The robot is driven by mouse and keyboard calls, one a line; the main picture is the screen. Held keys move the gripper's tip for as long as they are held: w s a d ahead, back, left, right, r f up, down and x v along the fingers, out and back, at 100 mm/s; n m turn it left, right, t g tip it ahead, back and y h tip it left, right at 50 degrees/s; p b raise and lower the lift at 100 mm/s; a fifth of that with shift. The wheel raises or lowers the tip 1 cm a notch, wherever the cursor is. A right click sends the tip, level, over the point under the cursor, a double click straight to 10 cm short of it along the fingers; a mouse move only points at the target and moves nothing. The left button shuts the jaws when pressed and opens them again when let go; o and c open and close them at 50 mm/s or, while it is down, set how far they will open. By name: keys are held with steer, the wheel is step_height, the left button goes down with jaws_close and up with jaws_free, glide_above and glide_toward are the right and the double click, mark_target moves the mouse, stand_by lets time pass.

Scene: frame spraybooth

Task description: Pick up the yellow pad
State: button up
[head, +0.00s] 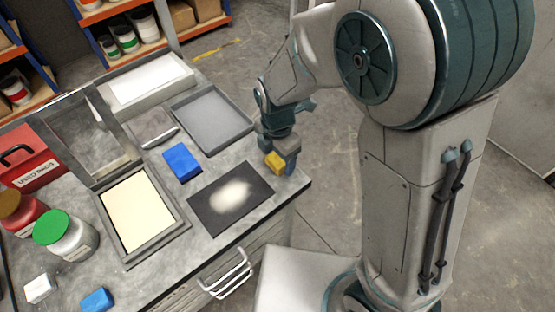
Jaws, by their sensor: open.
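The small yellow pad (275,162) is near the right edge of the grey worktop, just beyond the dark mat with a pale powdery patch. My gripper (279,157) is right at the pad, pointing down, and hides part of it. The jaws are open. I cannot tell whether the fingers touch the pad or only stand around it. It is also unclear whether the pad rests fully on the worktop.
The dark mat (254,194) lies in front of the pad. A blue block (182,162) is to the left, and a grey tray (212,121) stands behind. A framed cream panel (137,209), a green-lidded jar (68,236) and a red box (28,158) fill the left side.

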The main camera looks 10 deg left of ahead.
steer(key=shift+f, duration=0.3)
steer(key=c, duration=1)
steer(key=shift+r, duration=0.1)
steer(key=shift+c, duration=0.2)
steer(key=shift+r, duration=0.5)
steer(key=r, duration=0.2)
steer(key=d+r+b, duration=0.1)
steer(key=shift+s+d+r, duration=0.1)
steer(key=shift+d+r, duration=0.05)
steer(key=shift+r, duration=0.2)
steer(key=s+d+r+b, duration=0.1)
steer(key=s+d+r, duration=0.1)
steer(key=d+r, duration=0.4)
steer(key=d, duration=0.4)
steer(key=shift+o, duration=0.3)
steer(key=shift+d, duration=0.1)
